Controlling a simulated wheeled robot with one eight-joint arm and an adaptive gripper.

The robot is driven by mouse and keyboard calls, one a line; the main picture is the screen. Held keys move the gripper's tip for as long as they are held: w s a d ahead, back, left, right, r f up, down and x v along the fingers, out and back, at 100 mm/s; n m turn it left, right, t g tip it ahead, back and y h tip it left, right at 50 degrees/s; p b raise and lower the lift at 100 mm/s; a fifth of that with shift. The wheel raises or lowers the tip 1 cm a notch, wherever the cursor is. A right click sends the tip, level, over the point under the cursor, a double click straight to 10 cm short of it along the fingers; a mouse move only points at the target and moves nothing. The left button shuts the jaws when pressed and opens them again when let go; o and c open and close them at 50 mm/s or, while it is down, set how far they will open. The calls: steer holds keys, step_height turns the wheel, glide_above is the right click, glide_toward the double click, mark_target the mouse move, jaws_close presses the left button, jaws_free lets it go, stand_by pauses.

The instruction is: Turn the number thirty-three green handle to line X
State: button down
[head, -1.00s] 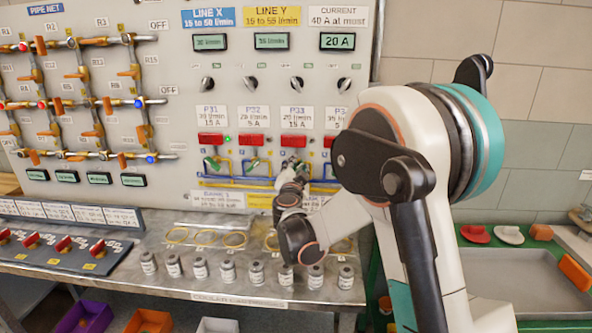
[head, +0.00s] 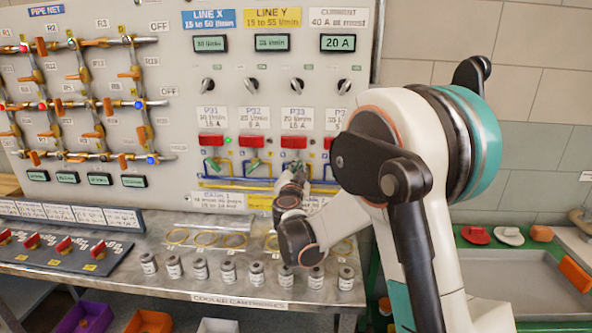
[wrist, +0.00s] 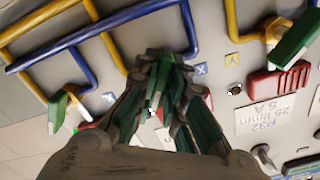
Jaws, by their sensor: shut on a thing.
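The panel's P33 station (head: 297,117) has a label and a red block (head: 294,141). My gripper (head: 296,172) reaches to the panel just below that block and hides most of its handle. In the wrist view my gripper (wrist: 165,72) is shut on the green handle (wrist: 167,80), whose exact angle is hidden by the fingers. The X plate (wrist: 202,69) at the blue pipe (wrist: 188,28) is to the right of the fingertips.
Neighbouring green handles flank it in the wrist view, one at right (wrist: 297,38) and one at left (wrist: 57,108). Several grey cartridges (head: 228,271) stand on the bench below my arm. The LINE X display (head: 210,43) is lit; the current display (head: 337,42) reads 20 A.

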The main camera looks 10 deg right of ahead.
steer(key=n, duration=0.4)
steer(key=shift+n, duration=0.3)
steer(key=n, duration=0.3)
steer(key=shift+n+p, duration=0.3)
steer(key=shift+n, duration=0.1)
steer(key=n, duration=0.3)
steer(key=shift+n, duration=2.1)
steer(key=shift+a, duration=0.1)
steer(key=c, duration=1.7)
jaws_free()
